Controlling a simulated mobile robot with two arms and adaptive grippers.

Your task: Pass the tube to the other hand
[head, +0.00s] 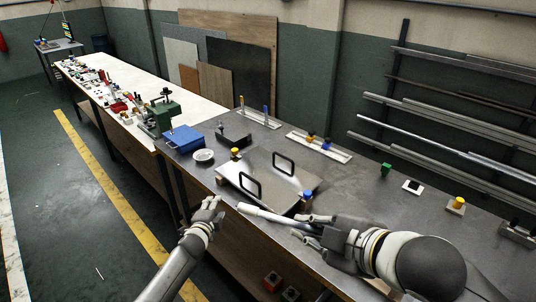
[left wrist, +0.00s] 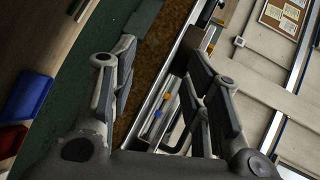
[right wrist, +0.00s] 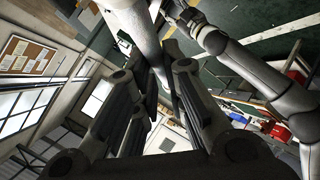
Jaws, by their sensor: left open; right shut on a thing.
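The white tube (head: 268,215) is held out to the left by my right gripper (head: 312,229), which is shut on its right end. In the right wrist view the tube (right wrist: 133,28) rises large from between the fingers of the right gripper (right wrist: 158,78). My left gripper (head: 212,206) is open and empty, a little left of the tube's free end and apart from it. In the left wrist view the left gripper's (left wrist: 163,62) fingers are spread, with no tube between them.
The dark workbench (head: 375,215) lies behind the grippers. It bears a shiny metal sheet (head: 285,172) with two black handles, a blue box (head: 184,139), a white dish (head: 204,156) and small coloured parts. Open floor (head: 75,225) lies to the left.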

